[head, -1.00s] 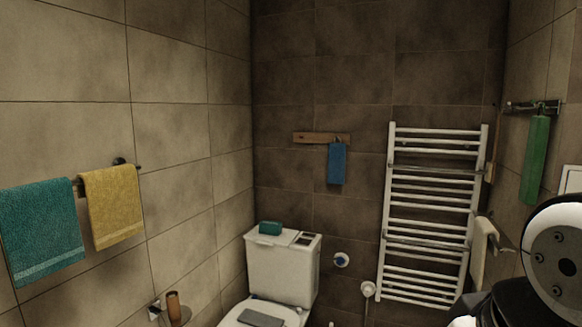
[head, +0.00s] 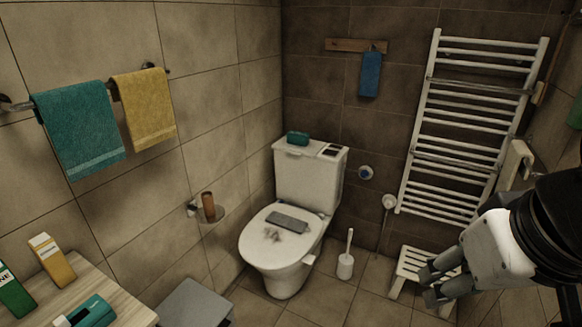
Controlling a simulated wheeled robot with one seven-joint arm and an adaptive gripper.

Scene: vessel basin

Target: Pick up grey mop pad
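A flat dark grey rectangular pad (head: 287,222), which looks like the grey mop pad, lies on the closed white toilet lid (head: 258,250). A small mottled grey patch (head: 271,235) shows on the lid just in front of it; I cannot tell what it is. My gripper (head: 431,285) is at the lower right, in front of a white stool. Its two dark fingers point left and stand apart, with nothing between them. It is well to the right of the toilet and apart from the pad.
A toilet brush (head: 346,262) and a white stool (head: 412,266) stand right of the toilet. A wooden counter (head: 95,275) with boxes is at lower left, beside a grey bin-like box (head: 195,303). A towel radiator (head: 470,125) is on the back wall.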

